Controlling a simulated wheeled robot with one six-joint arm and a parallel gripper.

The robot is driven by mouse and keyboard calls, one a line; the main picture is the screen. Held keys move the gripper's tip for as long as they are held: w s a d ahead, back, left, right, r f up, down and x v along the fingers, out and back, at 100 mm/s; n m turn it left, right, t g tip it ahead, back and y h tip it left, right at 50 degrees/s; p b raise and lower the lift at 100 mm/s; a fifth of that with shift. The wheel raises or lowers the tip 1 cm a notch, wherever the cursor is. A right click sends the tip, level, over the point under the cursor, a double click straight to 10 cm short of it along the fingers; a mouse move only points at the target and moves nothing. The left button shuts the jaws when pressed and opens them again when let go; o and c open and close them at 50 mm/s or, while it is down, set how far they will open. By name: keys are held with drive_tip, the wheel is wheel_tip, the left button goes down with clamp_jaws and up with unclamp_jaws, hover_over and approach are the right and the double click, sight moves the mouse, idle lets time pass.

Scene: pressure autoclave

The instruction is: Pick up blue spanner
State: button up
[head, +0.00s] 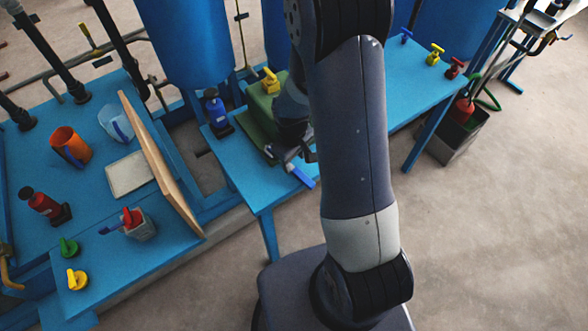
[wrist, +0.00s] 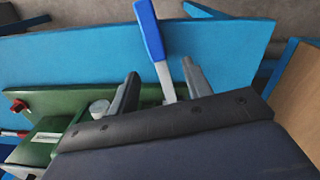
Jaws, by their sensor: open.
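The blue spanner has a blue handle (head: 303,178) and a grey metal shank. In the head view it is at the near edge of the blue bench, just below my gripper (head: 288,155). In the wrist view the spanner (wrist: 150,32) points up and away, with its shank running down between the two fingers of my gripper (wrist: 160,72). The fingers are open, with a gap on each side of the shank. The far end of the spanner is hidden behind the gripper body. I cannot tell how high the fingers are above the bench.
A green machine (head: 262,104) with a yellow handle stands beside the gripper, and a blue bottle (head: 216,112) is left of it. A wooden board (head: 160,165) stands upright farther left. The blue bench (head: 262,186) is clear near the spanner.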

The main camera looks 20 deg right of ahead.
sight(294, 168)
drive_tip(key=shift+w+d+f, duration=0.1)
drive_tip(key=shift+w+f, duration=0.05)
drive_tip(key=shift+f, duration=1.05)
drive_tip(key=shift+w+f, duration=0.1)
drive_tip(key=shift+f, duration=1.1)
clamp_jaws()
